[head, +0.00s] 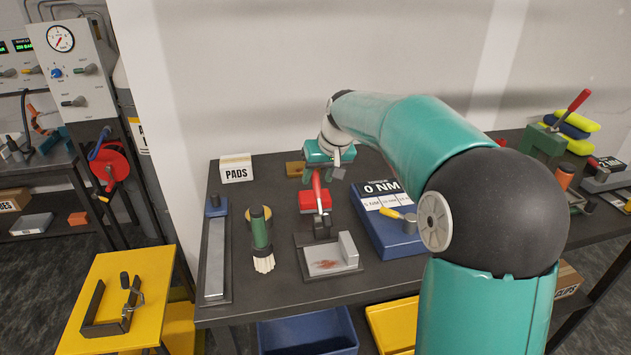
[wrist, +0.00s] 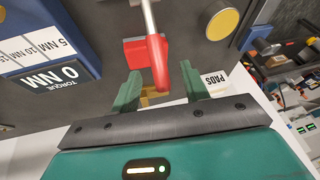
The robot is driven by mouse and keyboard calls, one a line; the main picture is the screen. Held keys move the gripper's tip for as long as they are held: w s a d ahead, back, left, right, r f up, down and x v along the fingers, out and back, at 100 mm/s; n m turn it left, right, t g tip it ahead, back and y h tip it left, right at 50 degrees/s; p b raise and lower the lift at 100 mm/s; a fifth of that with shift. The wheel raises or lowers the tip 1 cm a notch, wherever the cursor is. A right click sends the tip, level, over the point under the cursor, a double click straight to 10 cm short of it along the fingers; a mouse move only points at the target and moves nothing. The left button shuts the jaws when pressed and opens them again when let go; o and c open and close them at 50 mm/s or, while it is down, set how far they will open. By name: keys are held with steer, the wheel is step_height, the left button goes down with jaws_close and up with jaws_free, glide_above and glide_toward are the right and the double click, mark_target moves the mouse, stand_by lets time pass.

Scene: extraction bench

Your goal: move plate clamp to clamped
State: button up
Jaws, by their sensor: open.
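The plate clamp (head: 314,200) is a red block with a red lever and a dark front end. It stands behind a stained metal plate (head: 322,264) on the bench. Its red lever (head: 317,180) rises toward my gripper (head: 322,165). In the wrist view the red lever (wrist: 158,65) reaches down between the two green fingers of my gripper (wrist: 160,85). The fingers are open, with gaps on both sides of the lever. I cannot tell how deep the lever sits between them. The red block (wrist: 135,52) shows beside the lever.
A blue torque box (head: 385,228) marked 0 NM stands right of the clamp. A green cylinder with a brush (head: 260,230) and a long metal bar (head: 216,255) are to the left. A PADS box (head: 237,168) is at the back. Bench space between these is narrow.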

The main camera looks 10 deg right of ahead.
mark_target(317, 178)
steer(key=x, duration=0.3)
steer(key=shift+w+f, duration=0.1)
steer(key=shift+f, duration=0.05)
jaws_close()
